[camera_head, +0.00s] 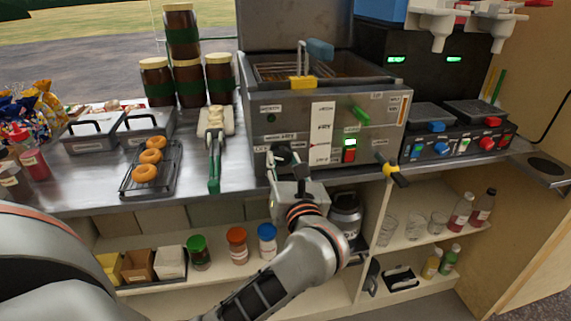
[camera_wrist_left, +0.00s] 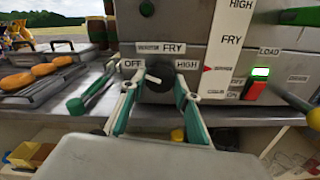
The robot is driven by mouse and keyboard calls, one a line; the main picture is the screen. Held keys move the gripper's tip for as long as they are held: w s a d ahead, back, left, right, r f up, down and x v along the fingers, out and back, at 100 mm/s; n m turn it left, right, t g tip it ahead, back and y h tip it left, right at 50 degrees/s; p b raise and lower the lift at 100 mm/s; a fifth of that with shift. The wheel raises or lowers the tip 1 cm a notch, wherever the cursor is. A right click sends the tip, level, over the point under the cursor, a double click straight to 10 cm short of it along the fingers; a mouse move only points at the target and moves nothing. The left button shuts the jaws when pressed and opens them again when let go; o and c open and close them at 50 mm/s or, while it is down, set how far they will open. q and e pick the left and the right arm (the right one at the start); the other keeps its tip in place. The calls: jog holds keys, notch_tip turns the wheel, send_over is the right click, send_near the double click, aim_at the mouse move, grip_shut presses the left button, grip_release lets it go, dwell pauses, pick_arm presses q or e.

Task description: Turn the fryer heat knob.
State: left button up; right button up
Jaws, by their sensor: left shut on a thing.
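The fryer (camera_head: 320,110) is a grey metal box on the counter, with labels and controls on its front. Its heat knob (camera_wrist_left: 153,79) is dark, with a light mark, and sits below a FRY label between OFF and HIGH labels in the left wrist view. My left gripper (camera_head: 284,157) is at the lower left of the fryer front. In the left wrist view its fingers (camera_wrist_left: 155,88) are on either side of the knob, shut on it. In the head view the gripper largely hides the knob. My right gripper is not in view.
A green-handled tool (camera_head: 214,170) lies left of the fryer, beside a rack of doughnuts (camera_head: 126,186). A green lever (camera_head: 361,114), a lit switch (camera_head: 349,150) and a yellow-and-black valve handle (camera_head: 392,172) are to the right. Shelves with jars are below.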

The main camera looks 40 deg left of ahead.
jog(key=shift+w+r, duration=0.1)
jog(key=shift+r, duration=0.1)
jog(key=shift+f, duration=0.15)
pick_arm(q)
jog(key=o, duration=1.1)
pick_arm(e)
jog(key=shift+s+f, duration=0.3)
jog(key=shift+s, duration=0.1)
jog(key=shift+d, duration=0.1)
